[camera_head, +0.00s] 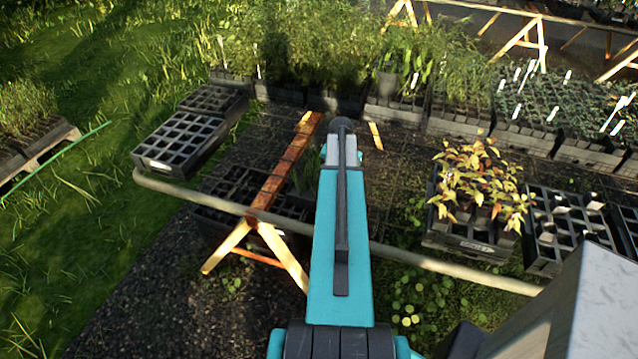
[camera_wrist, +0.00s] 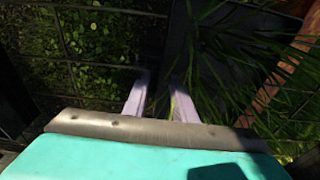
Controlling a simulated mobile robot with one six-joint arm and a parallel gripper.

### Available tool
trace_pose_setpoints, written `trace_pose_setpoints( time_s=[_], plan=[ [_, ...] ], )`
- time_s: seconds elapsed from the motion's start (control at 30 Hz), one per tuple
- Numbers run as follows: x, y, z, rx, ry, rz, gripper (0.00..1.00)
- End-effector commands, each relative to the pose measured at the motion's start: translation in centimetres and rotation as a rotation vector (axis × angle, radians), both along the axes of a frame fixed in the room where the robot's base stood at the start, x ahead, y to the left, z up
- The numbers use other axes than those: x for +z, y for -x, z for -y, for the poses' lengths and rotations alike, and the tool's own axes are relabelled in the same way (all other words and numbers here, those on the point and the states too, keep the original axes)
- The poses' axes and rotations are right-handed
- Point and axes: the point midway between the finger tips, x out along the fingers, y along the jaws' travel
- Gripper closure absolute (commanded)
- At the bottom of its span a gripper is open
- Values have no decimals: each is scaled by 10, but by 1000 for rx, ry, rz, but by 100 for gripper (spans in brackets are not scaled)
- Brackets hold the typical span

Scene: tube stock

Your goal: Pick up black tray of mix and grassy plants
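A dark tray (camera_wrist: 190,35) with long grassy leaves (camera_wrist: 235,65) lies at the upper right in the wrist view. It is heavily shaded, and which other plants it holds is hard to tell. My gripper (camera_wrist: 160,80) has its two pale fingers apart, with a dark gap between them. The right finger overlaps the tray's near left edge; whether it touches cannot be told. In the head view my arm hides the gripper and most of the tray; some dark grassy leaves (camera_head: 304,178) show just left of the arm.
A wire mesh bench with a pale front rail (camera_head: 445,265) lies under the arm. Empty black cell trays (camera_head: 180,140) stand at left, a tray of yellow-red leafy plants (camera_head: 478,190) at right. Rows of potted plants (camera_head: 325,45) line the back. A wooden trestle (camera_head: 285,165) is beside the arm.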

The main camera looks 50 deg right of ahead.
Motion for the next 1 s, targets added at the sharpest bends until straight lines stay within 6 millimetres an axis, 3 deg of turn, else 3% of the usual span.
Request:
trace_pose_setpoints(
  time_s=[0.6,0.77,1.0],
  plan=[
    [-2,0,0,0,1,0,76],
    [-2,0,0,1,1,0,100],
    [-1,-1,0,0,2,2,100]
  ],
)
